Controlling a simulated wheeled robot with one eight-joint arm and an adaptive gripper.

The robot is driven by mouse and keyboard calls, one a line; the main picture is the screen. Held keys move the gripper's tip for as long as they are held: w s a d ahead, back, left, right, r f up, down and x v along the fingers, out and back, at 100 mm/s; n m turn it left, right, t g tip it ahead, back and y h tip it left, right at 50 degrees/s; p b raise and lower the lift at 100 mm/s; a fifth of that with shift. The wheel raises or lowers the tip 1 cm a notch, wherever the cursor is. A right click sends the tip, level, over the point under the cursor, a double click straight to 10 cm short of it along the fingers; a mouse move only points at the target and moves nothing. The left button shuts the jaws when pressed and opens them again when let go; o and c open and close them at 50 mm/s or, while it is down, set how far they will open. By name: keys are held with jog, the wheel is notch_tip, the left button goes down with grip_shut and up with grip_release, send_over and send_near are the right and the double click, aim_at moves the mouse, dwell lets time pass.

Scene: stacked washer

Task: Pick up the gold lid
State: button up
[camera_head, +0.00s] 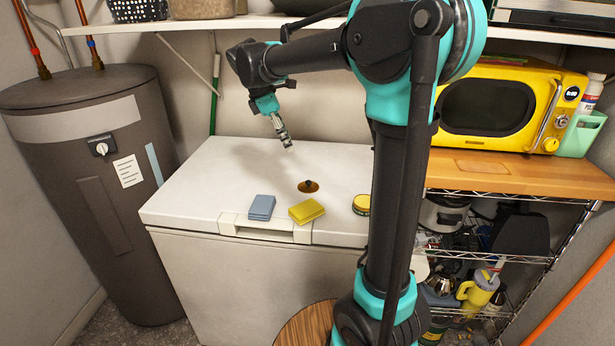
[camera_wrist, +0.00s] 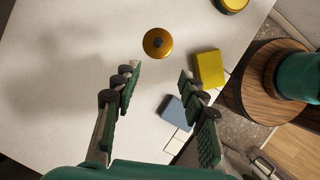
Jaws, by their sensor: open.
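The gold lid (camera_head: 308,186) is a small round disc with a dark knob, lying on the white chest top. In the wrist view the gold lid (camera_wrist: 157,43) lies beyond the fingertips, near the top middle. My gripper (camera_head: 287,147) is above the chest top, behind and a little left of the lid in the head view. In the wrist view my gripper (camera_wrist: 158,75) has its two fingers spread wide with nothing between them. The lid is apart from the fingers and fully visible.
A yellow block (camera_head: 306,211) and a blue-grey block (camera_head: 261,207) lie in front of the lid. A round yellow tin (camera_head: 361,204) sits to its right. A yellow microwave (camera_head: 510,108) stands on a wooden shelf at right. The chest top (camera_head: 190,195) is clear at left.

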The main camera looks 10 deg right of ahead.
jog(key=w, duration=0.1)
send_near(308, 181)
jog(key=f, duration=0.2)
jog(key=shift+w+d+f+n, duration=0.3)
jog(key=shift+w+d, duration=0.05)
jog(key=shift+d, duration=0.05)
jog(key=shift+s+x, duration=0.1)
jog(key=shift+x, duration=1.4)
jog(key=shift+s+x, duration=0.15)
jog(key=shift+x, duration=1.35)
jog(key=shift+d, duration=0.1)
grip_shut()
jog(key=shift+r, duration=0.1)
